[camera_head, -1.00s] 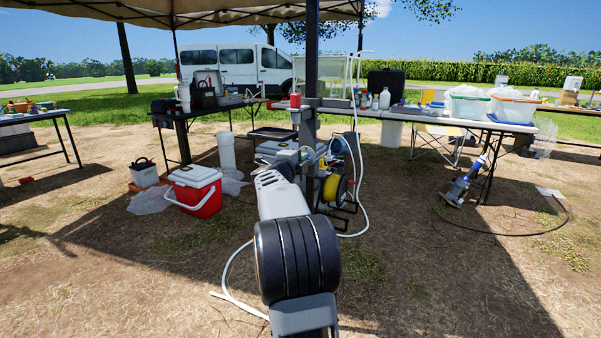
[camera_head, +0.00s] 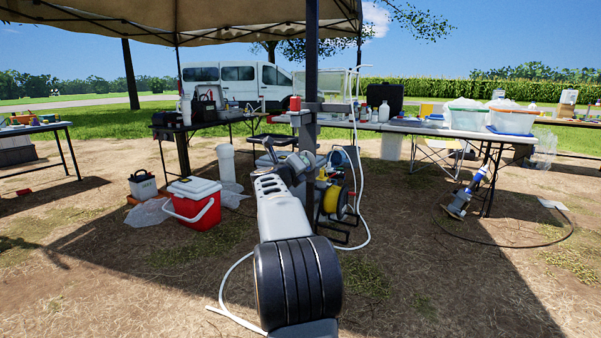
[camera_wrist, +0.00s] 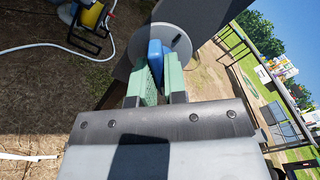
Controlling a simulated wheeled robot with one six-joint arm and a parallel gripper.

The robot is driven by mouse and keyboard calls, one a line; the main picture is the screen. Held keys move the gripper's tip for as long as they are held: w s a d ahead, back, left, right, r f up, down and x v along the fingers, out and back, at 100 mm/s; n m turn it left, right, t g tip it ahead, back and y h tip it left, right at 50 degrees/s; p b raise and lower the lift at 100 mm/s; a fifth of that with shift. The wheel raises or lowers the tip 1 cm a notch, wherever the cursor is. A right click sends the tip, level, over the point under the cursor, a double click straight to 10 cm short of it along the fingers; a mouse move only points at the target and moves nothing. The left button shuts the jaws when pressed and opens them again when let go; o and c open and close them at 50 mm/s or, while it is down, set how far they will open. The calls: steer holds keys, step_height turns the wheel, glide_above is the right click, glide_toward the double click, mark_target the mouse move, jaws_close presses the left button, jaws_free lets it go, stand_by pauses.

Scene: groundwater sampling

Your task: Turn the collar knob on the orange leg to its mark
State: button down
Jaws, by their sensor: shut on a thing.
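In the wrist view, a blue knob grip (camera_wrist: 155,52) stands across a round grey disc (camera_wrist: 176,42) on a dark post (camera_wrist: 207,18). My gripper (camera_wrist: 161,68) has green fingers, one on each side of the blue grip, and is shut on it. I cannot make out a mark on the disc. In the head view, my arm reaches toward the dark post (camera_head: 312,45), and its wrist hides the gripper and the knob. No orange leg can be told apart in either view.
A red cooler (camera_head: 195,203) with a white lid stands on the ground left of my arm. A reel with yellow (camera_head: 331,200) and a white hose (camera_head: 362,215) lie just right of it. A long table (camera_head: 405,127) with bins is behind. Open ground lies at front right.

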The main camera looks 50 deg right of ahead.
steer(key=m, duration=0.9)
steer(key=c, duration=1.1)
jaws_free()
steer(key=p+v, duration=0.2)
steer(key=v, duration=1.1)
steer(key=shift+s+a, duration=0.1)
steer(key=shift+a, duration=0.3)
